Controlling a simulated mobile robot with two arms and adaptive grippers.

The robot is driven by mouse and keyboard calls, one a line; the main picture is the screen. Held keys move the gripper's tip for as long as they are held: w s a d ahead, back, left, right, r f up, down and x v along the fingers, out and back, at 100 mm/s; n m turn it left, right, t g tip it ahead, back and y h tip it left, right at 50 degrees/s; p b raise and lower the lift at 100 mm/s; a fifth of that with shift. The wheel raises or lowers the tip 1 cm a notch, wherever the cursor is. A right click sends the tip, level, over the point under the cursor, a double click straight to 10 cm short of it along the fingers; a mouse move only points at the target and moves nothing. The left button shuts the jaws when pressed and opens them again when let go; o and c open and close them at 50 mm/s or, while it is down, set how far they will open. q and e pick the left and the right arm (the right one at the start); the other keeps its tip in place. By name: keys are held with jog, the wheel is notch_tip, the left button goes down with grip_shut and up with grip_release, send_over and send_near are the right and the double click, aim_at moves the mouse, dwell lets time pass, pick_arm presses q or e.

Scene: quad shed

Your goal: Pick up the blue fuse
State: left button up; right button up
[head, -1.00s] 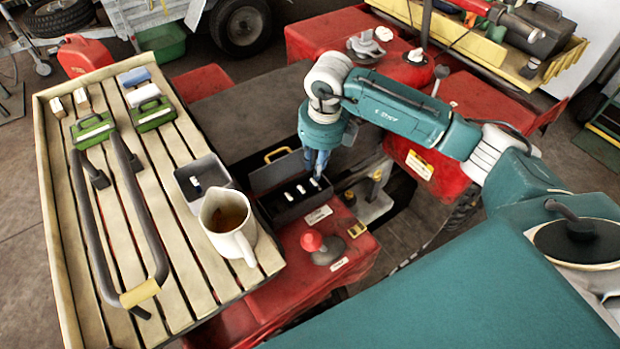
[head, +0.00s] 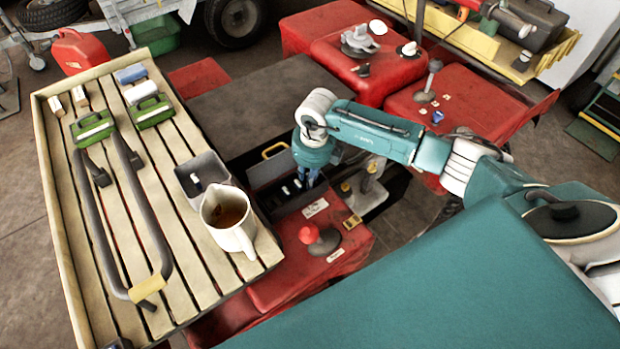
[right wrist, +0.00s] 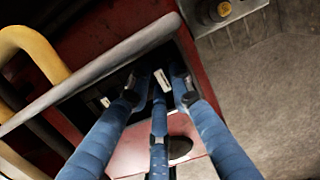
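My right gripper (head: 306,184) points down into the open dark fuse box (head: 258,182). Its blue fingers (right wrist: 158,98) are spread inside the box in the right wrist view. A small pale fuse (right wrist: 161,80) lies between the fingertips; I cannot tell whether they touch it. Another pale piece (right wrist: 105,102) is left of the fingers. Small pale fuses (head: 285,190) stand in the box left of the gripper. No fuse in the box shows clearly as blue. A small blue and white piece (head: 437,117) is on the red bodywork at right. My left gripper is not in view.
A red-knobbed lever (head: 309,233) stands in front of the box. The box's yellow handle (head: 275,150) is behind the gripper.

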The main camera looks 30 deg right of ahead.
jog(key=shift+c, duration=1.1)
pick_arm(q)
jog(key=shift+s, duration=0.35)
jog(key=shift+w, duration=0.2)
pick_arm(e)
jog(key=shift+r, duration=0.15)
